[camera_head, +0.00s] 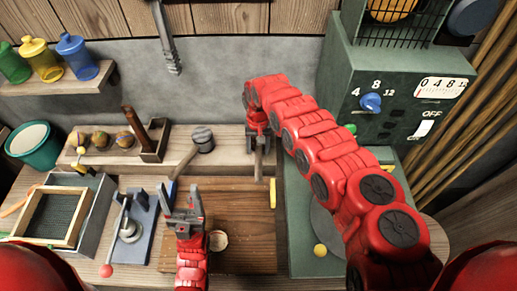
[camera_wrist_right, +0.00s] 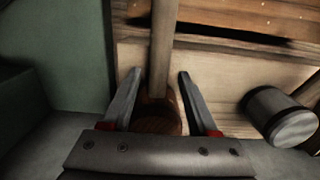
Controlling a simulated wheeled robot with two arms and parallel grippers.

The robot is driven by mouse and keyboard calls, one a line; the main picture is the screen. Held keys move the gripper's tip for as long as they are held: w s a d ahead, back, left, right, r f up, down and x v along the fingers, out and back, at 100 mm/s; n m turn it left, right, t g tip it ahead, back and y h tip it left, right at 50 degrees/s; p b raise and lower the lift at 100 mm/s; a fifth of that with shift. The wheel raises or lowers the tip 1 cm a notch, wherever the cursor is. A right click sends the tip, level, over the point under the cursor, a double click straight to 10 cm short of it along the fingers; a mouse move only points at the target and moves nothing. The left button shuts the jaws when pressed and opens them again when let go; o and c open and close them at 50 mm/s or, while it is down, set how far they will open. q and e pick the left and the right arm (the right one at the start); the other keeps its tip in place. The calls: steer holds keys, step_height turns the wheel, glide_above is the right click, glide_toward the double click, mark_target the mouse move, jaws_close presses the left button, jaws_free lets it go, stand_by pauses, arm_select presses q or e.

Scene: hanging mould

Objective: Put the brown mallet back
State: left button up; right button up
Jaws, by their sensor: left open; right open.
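The brown mallet's pale handle (camera_head: 259,165) shows just below my right gripper (camera_head: 258,143) at the shelf's front edge in the head view. In the right wrist view, its handle (camera_wrist_right: 163,45) runs up between the open fingers of my right gripper (camera_wrist_right: 155,95), and its brown head (camera_wrist_right: 160,118) lies low between them, partly hidden by the gripper body. Whether the fingers touch it I cannot tell. My left gripper (camera_head: 183,208) is open and empty above the bench, near the left edge of the wooden board.
A grey-headed mallet (camera_head: 203,139) lies left of my right gripper; it also shows in the wrist view (camera_wrist_right: 279,117). A wooden board (camera_head: 245,240) covers the middle bench. A green machine (camera_head: 365,75) stands right. A blue-based press (camera_head: 144,238) and framed screen (camera_head: 52,216) are left.

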mark_target(259, 148)
step_height(259, 148, up, 11)
steer(key=b, duration=0.1)
steer(key=shift+w+b, duration=0.25)
steer(key=shift+b, duration=0.1)
steer(key=shift+d+r, duration=0.1)
